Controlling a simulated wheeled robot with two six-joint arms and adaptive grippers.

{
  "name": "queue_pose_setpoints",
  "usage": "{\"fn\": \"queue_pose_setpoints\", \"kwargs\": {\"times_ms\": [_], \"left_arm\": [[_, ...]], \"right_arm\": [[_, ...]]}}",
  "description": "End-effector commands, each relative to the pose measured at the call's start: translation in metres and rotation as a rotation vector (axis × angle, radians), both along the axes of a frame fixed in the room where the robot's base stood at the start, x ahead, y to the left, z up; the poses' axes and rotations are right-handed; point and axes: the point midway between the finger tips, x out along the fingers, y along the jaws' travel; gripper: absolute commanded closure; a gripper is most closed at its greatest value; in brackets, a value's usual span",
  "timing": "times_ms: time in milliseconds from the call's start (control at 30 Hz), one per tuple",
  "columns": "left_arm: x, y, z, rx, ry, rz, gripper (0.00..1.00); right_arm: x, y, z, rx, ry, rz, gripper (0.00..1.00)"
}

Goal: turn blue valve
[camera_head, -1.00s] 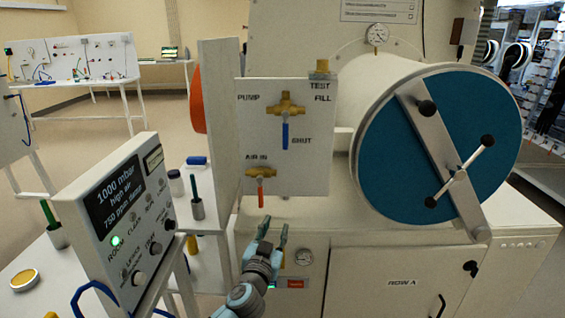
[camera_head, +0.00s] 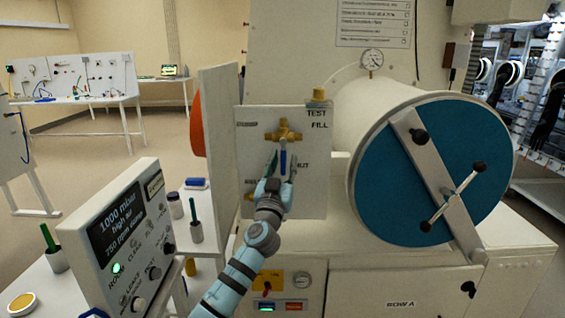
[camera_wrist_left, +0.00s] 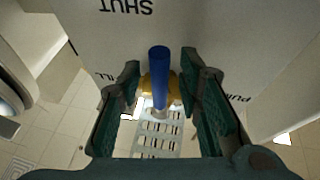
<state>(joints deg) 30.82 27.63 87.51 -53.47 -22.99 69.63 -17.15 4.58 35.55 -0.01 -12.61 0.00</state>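The blue valve handle (camera_head: 283,160) hangs straight down from its brass valve body (camera_head: 284,131) on the white panel (camera_head: 315,190), beside the partly covered SHUT label. My left gripper (camera_head: 279,163) is in front of the panel with its fingers on either side of the handle. In the left wrist view, the blue handle (camera_wrist_left: 159,68) stands between the two open fingers (camera_wrist_left: 164,75), with a visible gap on the right and a smaller one on the left. My right gripper is not in view.
A large cylinder with a teal door (camera_head: 400,200) and a crossbar handle stands right of the panel. A display box (camera_head: 125,235) reading 1000 mbar stands at front left. A vertical white board (camera_head: 222,130) edges the panel's left side. A gauge (camera_head: 372,59) sits above.

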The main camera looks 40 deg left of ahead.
Motion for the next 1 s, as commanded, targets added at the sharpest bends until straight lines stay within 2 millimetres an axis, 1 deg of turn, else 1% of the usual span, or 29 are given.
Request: {"fn": "queue_pose_setpoints", "kwargs": {"times_ms": [200, 267, 400, 433, 800, 1000], "left_arm": [[0.0005, 0.0004, -0.0003, 0.0, 0.001, 0.0, 0.68], [0.0004, 0.0004, -0.0003, 0.0, 0.001, 0.0, 0.76], [0.0002, 0.0005, -0.0005, 0.0, 0.001, 0.0, 0.98], [0.0002, 0.0005, -0.0005, 0.0, 0.001, 0.0, 1.0], [0.0, 0.0014, -0.0004, 0.003, 0.004, 0.001, 1.0], [-0.0019, 0.0034, 0.0008, 0.041, 0.033, 0.001, 1.0]], "right_arm": [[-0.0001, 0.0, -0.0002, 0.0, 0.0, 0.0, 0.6], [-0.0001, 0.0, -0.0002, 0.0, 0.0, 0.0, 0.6], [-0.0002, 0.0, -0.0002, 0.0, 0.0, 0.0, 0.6], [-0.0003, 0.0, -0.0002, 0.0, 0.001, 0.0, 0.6], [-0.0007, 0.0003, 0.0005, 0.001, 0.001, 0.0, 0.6], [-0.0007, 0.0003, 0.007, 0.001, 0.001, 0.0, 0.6]]}}
